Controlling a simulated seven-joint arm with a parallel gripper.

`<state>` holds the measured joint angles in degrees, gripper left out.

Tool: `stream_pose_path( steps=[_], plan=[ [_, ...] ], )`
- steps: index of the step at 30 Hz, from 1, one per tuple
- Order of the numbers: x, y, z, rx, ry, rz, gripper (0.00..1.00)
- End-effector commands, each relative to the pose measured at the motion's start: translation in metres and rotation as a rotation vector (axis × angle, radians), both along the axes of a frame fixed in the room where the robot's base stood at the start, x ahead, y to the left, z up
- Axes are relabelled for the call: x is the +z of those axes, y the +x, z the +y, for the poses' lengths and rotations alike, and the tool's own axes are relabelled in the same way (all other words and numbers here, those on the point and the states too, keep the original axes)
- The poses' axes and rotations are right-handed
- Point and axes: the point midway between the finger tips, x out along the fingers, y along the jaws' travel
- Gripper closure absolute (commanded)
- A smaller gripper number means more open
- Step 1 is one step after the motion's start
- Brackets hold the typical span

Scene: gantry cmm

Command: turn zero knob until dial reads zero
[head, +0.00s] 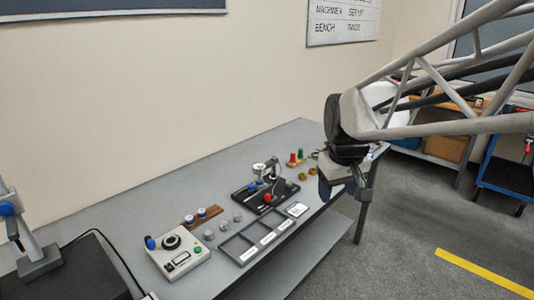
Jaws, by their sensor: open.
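A small dial gauge with a pale round face (259,168) is on a stand over a black base (250,203) near the middle of the bench; its reading is too small to make out. Blue and red knobs show on or beside this base, the red knob (267,198) at its front. A white control box (178,262) at the front left carries a black round knob (171,242), a blue knob (150,243), and a green button. I cannot tell which is the zero knob. My gripper (343,190) is open and empty, pointing down near the bench's right end, right of the gauge, touching no knob.
A grey compartment tray (242,249), several small metal cylinders, and a brown rack (203,217) lie between box and gauge. Red and green pegs (295,158) and brass rings stand behind. The bench's back strip is clear.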

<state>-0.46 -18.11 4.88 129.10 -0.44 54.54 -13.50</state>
Motion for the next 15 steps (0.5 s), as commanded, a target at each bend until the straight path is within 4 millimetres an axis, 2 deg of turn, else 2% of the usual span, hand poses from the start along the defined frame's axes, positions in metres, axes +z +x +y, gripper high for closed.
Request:
stream_pose_path(
  steps=[1,15],
  plan=[
    [0.0,0.013,0.001,0.014,-0.002,0.006,0.41],
    [-0.009,0.125,0.007,0.167,-0.023,0.044,0.41]
  ],
)
